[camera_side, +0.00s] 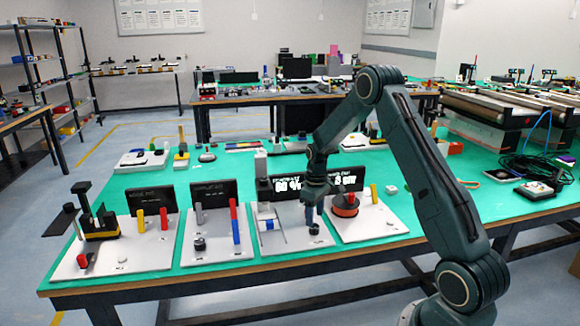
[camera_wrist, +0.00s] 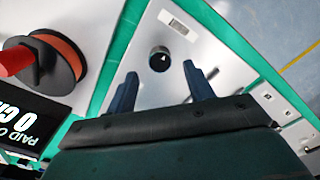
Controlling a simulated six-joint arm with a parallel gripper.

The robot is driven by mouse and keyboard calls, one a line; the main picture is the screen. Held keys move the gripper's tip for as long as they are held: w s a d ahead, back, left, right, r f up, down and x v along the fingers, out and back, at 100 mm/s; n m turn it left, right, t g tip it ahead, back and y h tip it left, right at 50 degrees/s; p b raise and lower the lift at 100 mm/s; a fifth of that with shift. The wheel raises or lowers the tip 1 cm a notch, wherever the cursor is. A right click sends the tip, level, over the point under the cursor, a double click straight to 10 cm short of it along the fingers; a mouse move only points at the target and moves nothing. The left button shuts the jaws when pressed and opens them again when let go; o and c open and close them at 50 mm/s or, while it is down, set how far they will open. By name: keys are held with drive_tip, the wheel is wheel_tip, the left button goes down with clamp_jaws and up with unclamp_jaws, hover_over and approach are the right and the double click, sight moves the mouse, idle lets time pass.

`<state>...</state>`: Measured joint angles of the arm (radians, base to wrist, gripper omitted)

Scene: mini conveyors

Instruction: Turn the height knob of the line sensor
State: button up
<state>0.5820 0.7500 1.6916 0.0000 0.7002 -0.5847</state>
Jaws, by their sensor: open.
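The height knob (camera_side: 314,228) is a small black round knob on a white plate (camera_side: 287,243), in front of a black display (camera_side: 283,183) whose text is partly covered. In the wrist view the knob (camera_wrist: 160,58) shows a white pointer mark. My gripper (camera_side: 312,208) is above the knob, pointing down. In the wrist view its two blue-grey fingers (camera_wrist: 160,75) are open and apart, with the knob between and slightly beyond their tips. Nothing is held. Any contact with the knob cannot be told. A small white label strip (camera_wrist: 179,23) lies near the knob.
A plate with an orange spool (camera_side: 345,204) stands close on the right; the spool (camera_wrist: 55,60) also shows in the wrist view. A plate with a red-and-blue stick (camera_side: 235,222) is on the left. The green table (camera_side: 490,205) has free room at right.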

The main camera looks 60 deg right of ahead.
sight(314, 229)
drive_tip(key=shift+f, duration=1.9)
drive_tip(key=c, duration=1)
drive_tip(key=shift+o, duration=0.2)
drive_tip(key=shift+m, duration=0.5)
drive_tip(key=shift+m, duration=2.4)
